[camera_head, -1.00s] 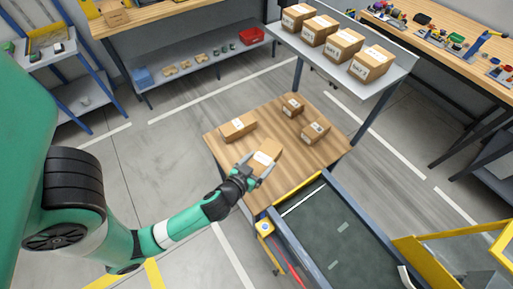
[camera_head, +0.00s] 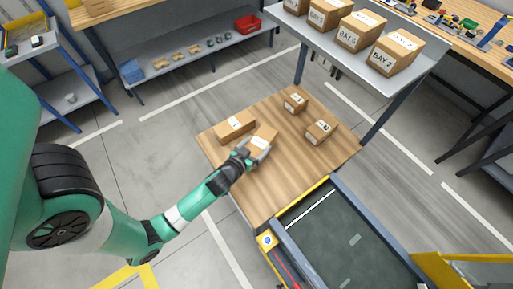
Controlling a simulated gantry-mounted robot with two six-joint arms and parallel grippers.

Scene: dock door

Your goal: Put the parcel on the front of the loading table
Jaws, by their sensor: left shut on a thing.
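The loading table (camera_head: 275,188) is a wooden-topped table in the middle of the view. My left gripper (camera_head: 256,147) is shut on a brown parcel (camera_head: 264,136) with a pale label, at the table's left part. Whether this parcel touches the tabletop is hard to tell. Another parcel (camera_head: 235,125) lies just behind and left of it, very close. Two smaller labelled boxes stand toward the back and right: one box (camera_head: 295,99) and another box (camera_head: 321,131). My right gripper is not in view.
A conveyor (camera_head: 340,240) with a yellow-edged end adjoins the table's front right. A grey shelf (camera_head: 432,52) with several bay-labelled boxes stands behind right. A shelf with a red bin (camera_head: 247,23) is at the back. The table's front part is bare.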

